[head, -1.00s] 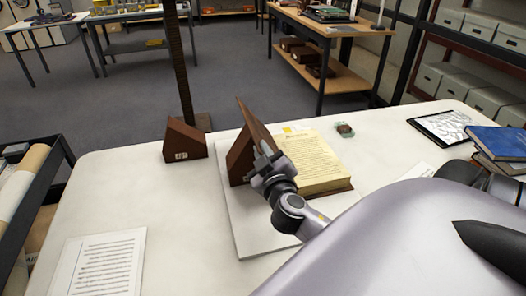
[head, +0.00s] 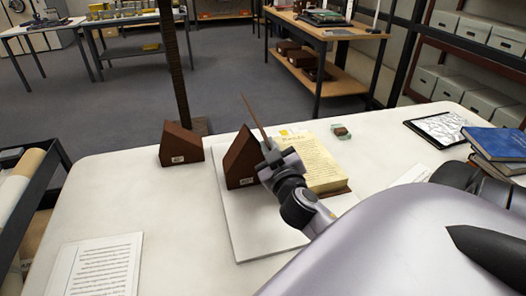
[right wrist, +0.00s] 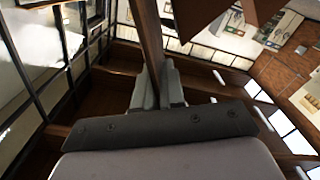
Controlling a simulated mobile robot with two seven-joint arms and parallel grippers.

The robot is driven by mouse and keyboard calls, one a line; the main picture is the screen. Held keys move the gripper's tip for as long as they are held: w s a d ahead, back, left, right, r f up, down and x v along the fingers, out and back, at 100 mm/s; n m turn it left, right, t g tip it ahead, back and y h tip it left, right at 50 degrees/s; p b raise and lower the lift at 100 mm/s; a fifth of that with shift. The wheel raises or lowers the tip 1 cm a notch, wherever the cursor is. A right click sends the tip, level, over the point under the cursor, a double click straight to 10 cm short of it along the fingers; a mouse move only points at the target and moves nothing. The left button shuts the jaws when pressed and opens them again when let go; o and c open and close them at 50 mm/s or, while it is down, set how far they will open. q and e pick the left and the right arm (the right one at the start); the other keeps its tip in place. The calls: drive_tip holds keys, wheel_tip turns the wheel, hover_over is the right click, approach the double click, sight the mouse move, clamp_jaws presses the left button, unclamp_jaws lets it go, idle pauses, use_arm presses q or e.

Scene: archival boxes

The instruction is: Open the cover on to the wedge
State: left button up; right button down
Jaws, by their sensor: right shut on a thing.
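An open book (head: 322,165) with yellowed pages lies on a white board (head: 250,235) on the table. Its brown cover (head: 253,115) stands raised at the left of the pages, seen almost edge-on and leaning left. My right gripper (head: 272,163) is shut on the cover's near edge; in the right wrist view its fingers (right wrist: 157,85) pinch the brown cover (right wrist: 146,35). A brown wedge (head: 240,160) stands on the board just left of the cover; I cannot tell if they touch. A second labelled wedge (head: 181,145) stands farther left on the table. My left gripper is out of view.
A tall dark post (head: 174,70) rises behind the second wedge. A printed sheet (head: 100,264) lies front left. The table between sheet and board is clear.

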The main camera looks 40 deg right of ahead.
drive_tip(key=shift+s+d+r, duration=0.1)
drive_tip(key=c, duration=1.3)
unclamp_jaws()
drive_tip(key=shift+b+v, duration=0.75)
drive_tip(key=shift+v, duration=2.8)
